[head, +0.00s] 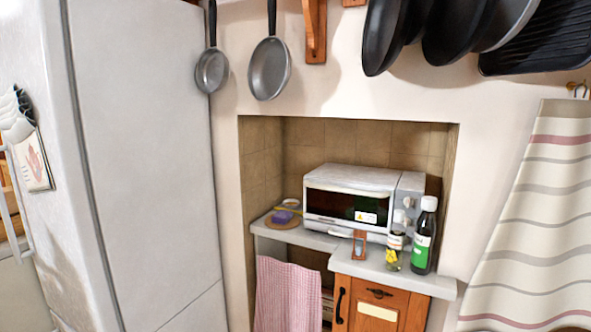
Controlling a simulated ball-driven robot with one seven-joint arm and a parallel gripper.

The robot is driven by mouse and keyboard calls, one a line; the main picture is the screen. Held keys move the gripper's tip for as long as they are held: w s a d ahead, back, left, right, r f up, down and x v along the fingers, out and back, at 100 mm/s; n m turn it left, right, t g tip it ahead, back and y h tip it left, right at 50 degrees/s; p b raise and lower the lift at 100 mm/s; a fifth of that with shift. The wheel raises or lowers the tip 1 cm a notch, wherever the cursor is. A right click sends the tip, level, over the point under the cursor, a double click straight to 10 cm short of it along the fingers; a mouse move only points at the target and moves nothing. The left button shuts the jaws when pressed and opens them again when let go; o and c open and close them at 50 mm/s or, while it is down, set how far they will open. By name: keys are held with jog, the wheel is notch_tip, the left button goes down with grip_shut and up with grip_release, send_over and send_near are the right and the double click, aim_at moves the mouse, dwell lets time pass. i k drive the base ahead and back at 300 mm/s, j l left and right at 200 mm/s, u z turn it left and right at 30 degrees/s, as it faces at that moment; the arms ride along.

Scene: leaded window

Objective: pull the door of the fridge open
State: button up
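The white fridge (145,150) stands tall at the left of the head view. Its door (85,190) is the paler face on the left. A dark seam (80,130) runs down between the door and the fridge's side, and the door looks shut. A pale upright bar (20,205) at the far left edge looks like a handle, but I cannot tell for sure that it belongs to this door. A picture card (34,163) hangs on the door's face. My gripper is not in view.
Right of the fridge, a niche holds a toaster oven (350,196) on a pale counter (395,273) with a green-labelled bottle (423,240). A pink cloth (288,293) hangs below. Pans (270,68) hang above, and a striped towel (535,220) hangs at right.

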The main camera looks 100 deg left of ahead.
aim_at(61, 227)
jog(key=u, duration=4.05)
